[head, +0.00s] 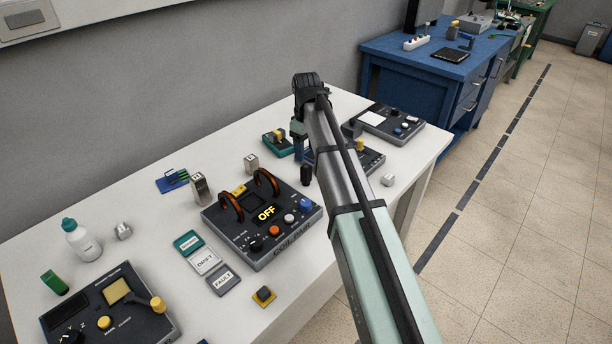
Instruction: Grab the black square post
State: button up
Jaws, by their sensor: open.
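A small dark upright post (306,175) stands on the white table, just right of the coil pair box and close to my arm. It looks like the black square post, but it is too small to be sure of its square shape. My gripper (298,141) hangs down from the wrist beyond and above the post in the picture. It is apart from the post and holds nothing that I can see. The fingers are small and partly lost against the devices behind them.
The coil pair box (262,222) with two orange coils and an OFF display stands left of the post. More devices stand behind my arm, including a panel (391,123). Silvery blocks (199,187) and label tiles (205,261) lie on the white table (130,207).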

aim_at(306, 174)
notch_tip(306, 174, down, 5)
jog(key=shift+f, duration=0.1)
jog(key=shift+s+f, duration=0.2)
jog(key=shift+f, duration=2.4)
jog(key=shift+c, duration=0.2)
jog(key=c, duration=1.1)
